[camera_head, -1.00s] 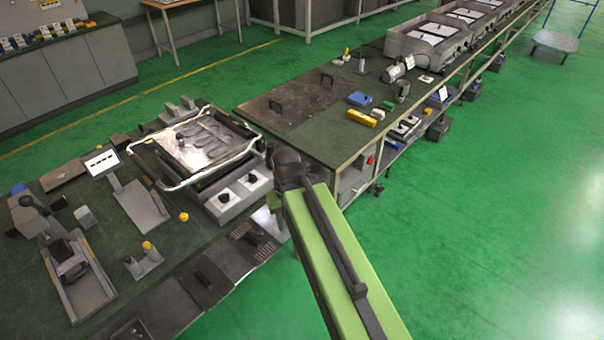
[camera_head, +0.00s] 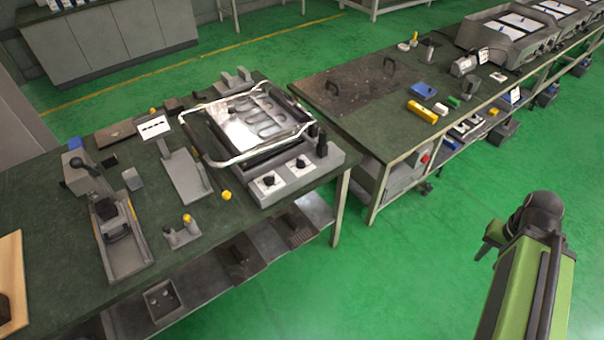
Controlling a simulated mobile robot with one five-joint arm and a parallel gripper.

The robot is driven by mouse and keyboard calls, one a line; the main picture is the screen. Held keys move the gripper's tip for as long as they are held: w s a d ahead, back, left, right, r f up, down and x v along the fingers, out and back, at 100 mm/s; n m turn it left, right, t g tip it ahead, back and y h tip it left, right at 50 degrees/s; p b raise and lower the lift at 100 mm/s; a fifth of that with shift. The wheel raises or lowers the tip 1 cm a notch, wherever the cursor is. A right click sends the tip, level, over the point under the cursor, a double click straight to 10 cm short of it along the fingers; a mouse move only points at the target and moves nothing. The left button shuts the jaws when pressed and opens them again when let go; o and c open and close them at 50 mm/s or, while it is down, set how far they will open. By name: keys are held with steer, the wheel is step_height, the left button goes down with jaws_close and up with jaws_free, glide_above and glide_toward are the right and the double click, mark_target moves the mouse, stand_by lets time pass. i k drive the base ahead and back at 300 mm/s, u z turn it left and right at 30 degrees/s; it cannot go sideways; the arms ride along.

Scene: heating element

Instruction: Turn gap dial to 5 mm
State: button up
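A grey machine with a shiny metal plate and a pale tubular frame stands at the right end of the left bench. Its front panel (camera_head: 312,174) carries two black dials on white plates, the left dial (camera_head: 269,181) and the right dial (camera_head: 300,164). The dial markings are too small to read, so I cannot tell which is the gap dial or where it points. My arm is at the lower right, over the green floor, well apart from the machine. My gripper (camera_head: 490,248) shows as a dark end, and its fingers are not clear.
The left bench (camera_head: 60,235) also holds a small sign (camera_head: 154,128), a grey clamp-like device (camera_head: 120,237) and yellow-topped parts. A second bench (camera_head: 385,130) stands to the right with a yellow block (camera_head: 422,111). The floor (camera_head: 400,270) between my arm and the benches is clear.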

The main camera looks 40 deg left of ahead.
mark_target(269, 180)
steer(key=z, duration=0.1)
steer(key=k, duration=1.5)
steer(key=u, duration=2.5)
steer(key=i, duration=1.5)
